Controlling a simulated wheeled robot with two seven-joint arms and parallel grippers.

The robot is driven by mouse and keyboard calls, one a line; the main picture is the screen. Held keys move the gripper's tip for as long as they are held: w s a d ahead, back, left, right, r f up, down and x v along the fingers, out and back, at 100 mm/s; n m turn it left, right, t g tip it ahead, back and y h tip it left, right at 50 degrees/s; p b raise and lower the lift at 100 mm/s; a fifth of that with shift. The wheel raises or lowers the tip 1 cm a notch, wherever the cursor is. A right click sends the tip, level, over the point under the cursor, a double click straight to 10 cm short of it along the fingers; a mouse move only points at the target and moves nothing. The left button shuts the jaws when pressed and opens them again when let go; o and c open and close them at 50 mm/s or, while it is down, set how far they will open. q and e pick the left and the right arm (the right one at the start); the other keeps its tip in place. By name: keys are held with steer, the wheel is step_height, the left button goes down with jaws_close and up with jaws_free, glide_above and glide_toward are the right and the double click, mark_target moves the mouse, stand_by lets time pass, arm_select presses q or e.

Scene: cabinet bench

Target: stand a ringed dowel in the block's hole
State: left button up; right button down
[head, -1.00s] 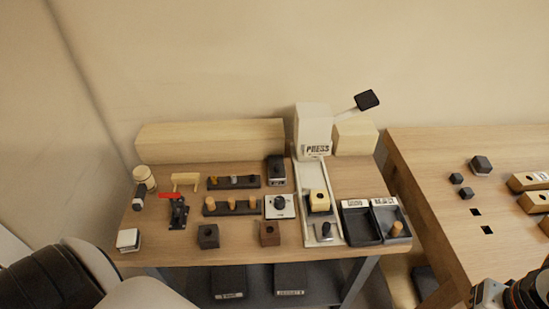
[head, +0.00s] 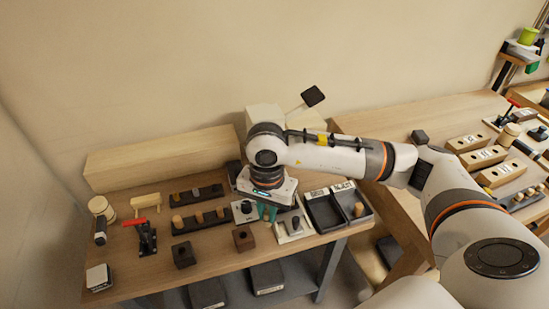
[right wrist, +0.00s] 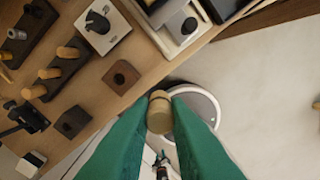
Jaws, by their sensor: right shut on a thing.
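My right gripper (head: 267,212) is over the right part of the bench. In the right wrist view its green fingers (right wrist: 160,116) are shut on a tan dowel (right wrist: 159,108) with a band near one end. A brown block (head: 243,238) with a dark hole (right wrist: 122,75) stands at the bench's front edge, apart from the dowel. A darker block (head: 183,255) stands to its left. Several dowels stand in a dark rack (head: 201,222). My right arm hides most of the press and the spot in front of it. My left gripper is not in view.
A knob box (head: 245,212) stands behind the brown block. Two dark trays (head: 325,215) are at the right, the right one with a dowel (head: 359,209). A red-handled clamp (head: 145,235) stands at the left. Bare wood lies between the two blocks.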

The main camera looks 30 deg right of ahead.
steer(key=w+d+f+n+p, duration=0.1)
steer(key=w+d+n+p, duration=0.4)
steer(key=n, duration=1.3)
steer(key=w+d+n+p, duration=0.3)
steer(key=w+d+n, duration=0.35)
steer(key=n, duration=1.15)
steer(key=shift+s+f+b, duration=0.15)
steer(key=shift+f+b, duration=1.05)
steer(key=shift+f, duration=0.3)
steer(key=shift+s+f+b, duration=0.1)
steer(key=shift+f+b, duration=1.1)
steer(key=shift+f, duration=0.3)
steer(key=shift+d+f+b, duration=0.1)
steer(key=shift+f+b, duration=0.65)
steer(key=shift+f, duration=0.25)
steer(key=c, duration=1.1)
jaws_free()
steer(key=shift+c, duration=0.2)
steer(key=shift+r, duration=0.15)
